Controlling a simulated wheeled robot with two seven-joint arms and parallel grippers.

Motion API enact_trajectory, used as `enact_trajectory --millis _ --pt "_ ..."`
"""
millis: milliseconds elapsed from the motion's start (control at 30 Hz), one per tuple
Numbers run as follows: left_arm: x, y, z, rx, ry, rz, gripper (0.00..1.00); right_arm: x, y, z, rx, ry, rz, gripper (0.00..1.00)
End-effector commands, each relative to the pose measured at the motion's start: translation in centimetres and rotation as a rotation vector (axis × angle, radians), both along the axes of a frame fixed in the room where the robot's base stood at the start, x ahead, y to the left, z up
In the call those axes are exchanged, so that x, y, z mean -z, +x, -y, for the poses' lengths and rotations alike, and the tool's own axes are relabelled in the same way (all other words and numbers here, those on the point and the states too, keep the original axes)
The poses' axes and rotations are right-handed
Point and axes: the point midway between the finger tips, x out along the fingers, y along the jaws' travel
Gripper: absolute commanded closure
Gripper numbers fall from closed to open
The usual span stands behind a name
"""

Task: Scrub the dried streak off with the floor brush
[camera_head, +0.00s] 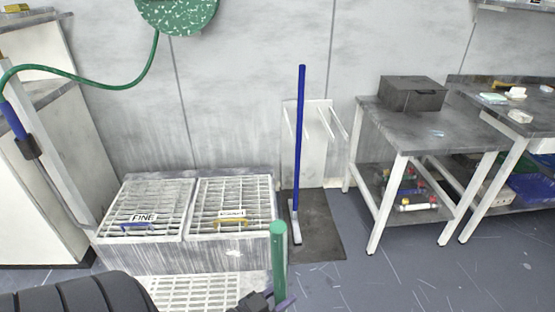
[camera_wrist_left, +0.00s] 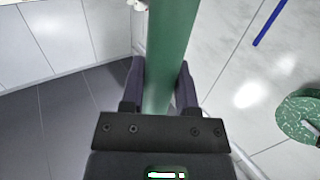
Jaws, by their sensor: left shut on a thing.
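My left gripper (camera_head: 272,301) is at the bottom middle of the head view. It is shut on a green handle (camera_head: 279,258), which stands roughly upright with its rounded top above the fingers. The left wrist view shows the handle (camera_wrist_left: 170,45) between the two dark fingers (camera_wrist_left: 160,88). The handle's lower end is out of view, so I cannot see whether it carries a brush head. I cannot single out the dried streak; pale marks (camera_head: 428,285) lie scattered on the blue-grey floor. My right gripper is not in view.
A blue pole (camera_head: 300,130) with a pale foot stands on a dark mat (camera_head: 325,240). Grated basins (camera_head: 255,262), one labelled FINE, stand left of it. A worktable (camera_head: 372,110) stands right. A green reel (camera_head: 180,8) hangs above. The right foreground floor is open.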

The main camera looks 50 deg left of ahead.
Motion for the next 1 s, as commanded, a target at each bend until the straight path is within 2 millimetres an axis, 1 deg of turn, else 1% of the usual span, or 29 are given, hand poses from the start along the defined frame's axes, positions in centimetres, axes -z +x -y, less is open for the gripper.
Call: enact_trajectory --millis 33,267,633,767,900,1000 --pt "-0.2 0.4 0.2 0.000 -0.003 0.009 1.00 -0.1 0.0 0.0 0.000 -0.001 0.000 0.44" --pt "-0.1 2.4 1.8 -0.001 -0.003 0.009 1.00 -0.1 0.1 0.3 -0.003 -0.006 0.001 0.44" --pt "0.0 2.8 2.1 0.000 -0.003 0.007 1.00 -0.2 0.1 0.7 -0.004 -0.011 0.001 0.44" --pt "-0.2 3.6 2.8 0.000 -0.005 0.008 1.00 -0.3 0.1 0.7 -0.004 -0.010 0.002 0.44" --pt "-0.3 4.9 3.8 0.000 -0.004 0.010 1.00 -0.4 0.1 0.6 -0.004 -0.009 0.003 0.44" --pt "-0.3 5.3 4.1 0.000 -0.002 0.007 1.00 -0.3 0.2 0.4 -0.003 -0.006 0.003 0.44"
